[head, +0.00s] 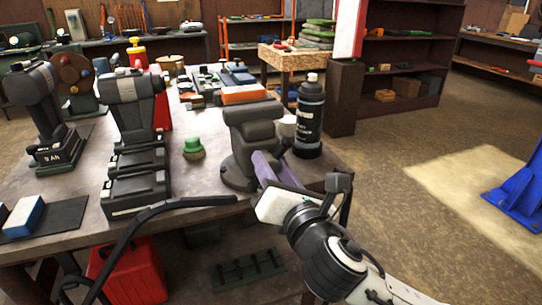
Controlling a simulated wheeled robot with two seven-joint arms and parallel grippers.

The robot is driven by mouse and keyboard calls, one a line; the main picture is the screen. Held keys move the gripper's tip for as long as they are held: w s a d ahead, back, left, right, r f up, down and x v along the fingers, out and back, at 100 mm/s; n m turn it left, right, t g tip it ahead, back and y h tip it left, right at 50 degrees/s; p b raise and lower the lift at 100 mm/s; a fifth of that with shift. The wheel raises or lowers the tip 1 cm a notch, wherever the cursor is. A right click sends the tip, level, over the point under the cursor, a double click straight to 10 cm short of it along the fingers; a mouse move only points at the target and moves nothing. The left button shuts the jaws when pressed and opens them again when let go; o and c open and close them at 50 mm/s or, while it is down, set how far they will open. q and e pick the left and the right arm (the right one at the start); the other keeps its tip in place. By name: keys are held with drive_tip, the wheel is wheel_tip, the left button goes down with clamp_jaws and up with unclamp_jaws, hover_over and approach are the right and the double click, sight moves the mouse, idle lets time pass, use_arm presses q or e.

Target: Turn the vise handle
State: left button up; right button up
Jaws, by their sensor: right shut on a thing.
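A dark grey bench vise (250,140) stands on the near right corner of the workbench (215,185). A purple bar (268,168) extends from its front toward me. My right gripper (285,190) reaches in from the lower right and is at the front of the vise, just past the bench edge. It is shut on the vise handle, which is largely hidden behind my white and black hand. My left gripper is not in view.
A black bottle (308,118) stands close right of the vise, and a green-topped item (194,148) stands to its left. Black tools (135,120) crowd the bench's left side. A red can (130,272) sits below. Open floor (430,150) lies right.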

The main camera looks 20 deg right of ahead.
drive_tip(key=m+p, duration=0.1)
drive_tip(key=m, duration=0.1)
drive_tip(key=shift+m+p, duration=0.3)
drive_tip(key=shift+m, duration=0.1)
drive_tip(key=shift+d+m+p, duration=0.1)
drive_tip(key=shift+m+p, duration=0.35)
drive_tip(key=shift+m, duration=0.45)
drive_tip(key=shift+m+p, duration=0.4)
drive_tip(key=shift+m, duration=0.4)
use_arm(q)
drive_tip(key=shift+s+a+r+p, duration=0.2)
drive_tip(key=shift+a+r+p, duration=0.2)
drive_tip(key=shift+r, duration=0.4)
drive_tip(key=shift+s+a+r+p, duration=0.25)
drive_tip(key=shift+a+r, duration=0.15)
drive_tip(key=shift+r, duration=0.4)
use_arm(e)
drive_tip(key=shift+f+m+y, duration=0.2)
drive_tip(key=shift+m+y, duration=0.1)
drive_tip(key=shift+m, duration=1.6)
drive_tip(key=shift+f, duration=0.1)
drive_tip(key=o, duration=0.8)
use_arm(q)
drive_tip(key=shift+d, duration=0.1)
use_arm(e)
drive_tip(key=shift+o, duration=1.3)
